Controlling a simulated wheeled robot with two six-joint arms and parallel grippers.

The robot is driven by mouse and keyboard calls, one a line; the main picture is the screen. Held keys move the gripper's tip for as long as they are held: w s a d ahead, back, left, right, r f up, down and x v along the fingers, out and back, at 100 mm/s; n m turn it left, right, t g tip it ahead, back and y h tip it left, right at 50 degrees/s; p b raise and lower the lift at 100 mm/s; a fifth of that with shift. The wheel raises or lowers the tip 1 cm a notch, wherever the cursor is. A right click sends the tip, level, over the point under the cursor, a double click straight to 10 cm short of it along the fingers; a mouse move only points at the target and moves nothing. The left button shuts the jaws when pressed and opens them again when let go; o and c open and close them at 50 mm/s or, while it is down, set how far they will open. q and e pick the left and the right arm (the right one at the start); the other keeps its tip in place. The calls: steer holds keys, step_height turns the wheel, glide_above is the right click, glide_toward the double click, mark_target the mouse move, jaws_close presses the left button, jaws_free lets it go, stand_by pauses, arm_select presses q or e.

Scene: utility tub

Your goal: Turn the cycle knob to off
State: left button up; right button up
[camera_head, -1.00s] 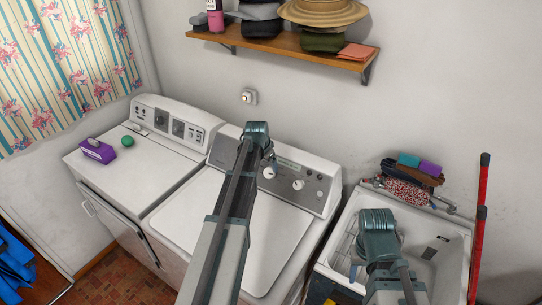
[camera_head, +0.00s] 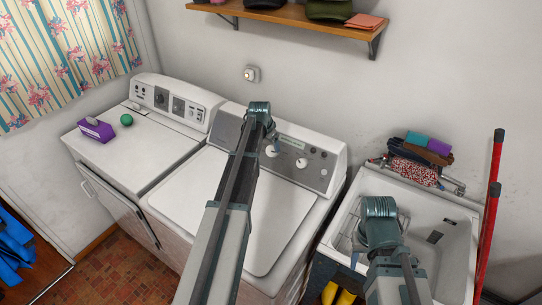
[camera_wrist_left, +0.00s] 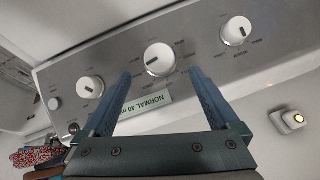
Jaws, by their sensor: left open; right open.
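The washer's control panel (camera_head: 312,160) carries white round knobs with dark pointer marks. In the left wrist view a large middle knob (camera_wrist_left: 159,59) sits above a label strip (camera_wrist_left: 143,106) reading "NORMAL 40 m…", partly hidden by a finger. I cannot read which knob is the cycle knob or where "off" is. My left gripper (camera_head: 273,143) is at the panel. In the left wrist view its open fingers (camera_wrist_left: 160,76) point toward the middle knob, one to each side, with nothing between them; contact cannot be told. My right gripper (camera_head: 361,240) is open over the sink, its fingers mostly hidden.
Other knobs sit left (camera_wrist_left: 90,87) and right (camera_wrist_left: 236,31) of the middle one. A dryer-like machine (camera_head: 150,140) with a purple box (camera_head: 96,130) and green ball (camera_head: 126,119) stands left. The sink (camera_head: 455,235) is right, a shelf (camera_head: 290,20) above.

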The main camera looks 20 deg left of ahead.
mark_target(271, 149)
arm_select(q)
steer(key=b+x, duration=0.5)
steer(key=x, duration=0.1)
steer(key=shift+w+f, duration=0.15)
steer(key=shift+f, duration=0.25)
steer(key=shift+r, duration=0.1)
steer(key=c, duration=1.4)
